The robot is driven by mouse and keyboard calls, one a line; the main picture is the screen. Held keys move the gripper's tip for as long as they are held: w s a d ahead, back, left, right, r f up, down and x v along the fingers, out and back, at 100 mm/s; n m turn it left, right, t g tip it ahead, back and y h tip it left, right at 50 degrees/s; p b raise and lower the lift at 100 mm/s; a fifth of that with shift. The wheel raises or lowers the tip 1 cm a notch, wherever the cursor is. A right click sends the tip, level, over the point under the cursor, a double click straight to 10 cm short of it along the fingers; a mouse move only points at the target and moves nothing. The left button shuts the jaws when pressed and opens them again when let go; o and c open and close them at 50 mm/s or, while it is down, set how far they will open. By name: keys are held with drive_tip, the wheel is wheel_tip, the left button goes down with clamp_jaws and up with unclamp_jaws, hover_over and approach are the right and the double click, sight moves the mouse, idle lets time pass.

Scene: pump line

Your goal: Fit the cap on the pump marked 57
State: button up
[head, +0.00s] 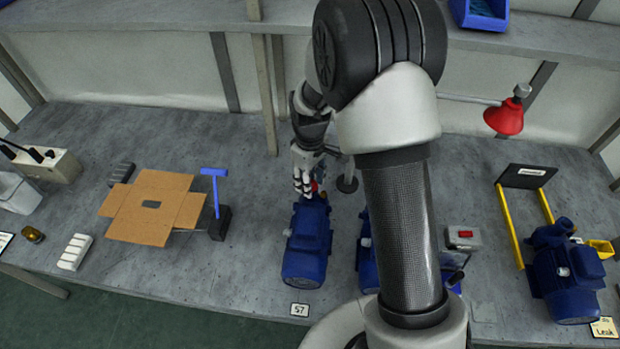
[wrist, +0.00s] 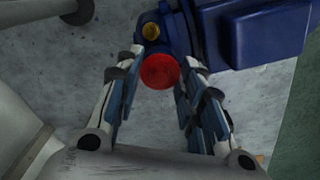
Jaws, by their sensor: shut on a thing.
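The blue pump (head: 307,245) behind the card marked 57 (head: 299,310) stands on the grey bench. My gripper (head: 305,184) is at the far end of this pump. In the wrist view my gripper (wrist: 163,62) is shut on a round red cap (wrist: 160,72), held between the fingers. The cap is right against or just in front of the pump's blue end piece (wrist: 180,34); I cannot tell whether they touch. A brass-coloured round part (wrist: 150,31) shows beside it. In the head view only a sliver of red shows by the fingers.
A second blue pump (head: 367,250) is close on the right, partly hidden by my arm. Another blue pump (head: 568,283) stands far right beside a yellow-barred frame (head: 510,225). An open cardboard box (head: 125,205) and a blue T-shaped tool (head: 216,190) are left. A red lamp (head: 504,117) hangs behind.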

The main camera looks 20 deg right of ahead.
drive_tip(key=shift+f+b, duration=0.6)
drive_tip(key=shift+f, duration=0.75)
idle(0.4)
drive_tip(key=o, duration=0.8)
drive_tip(key=shift+r+p, duration=1)
drive_tip(key=shift+r, duration=0.25)
drive_tip(key=shift+s+a+r+p, duration=0.1)
drive_tip(key=shift+s+r+p, duration=0.1)
drive_tip(key=shift+r+p, duration=0.8)
drive_tip(key=shift+w+r+p, duration=0.15)
drive_tip(key=shift+r+p, duration=0.3)
drive_tip(key=shift+r, duration=0.55)
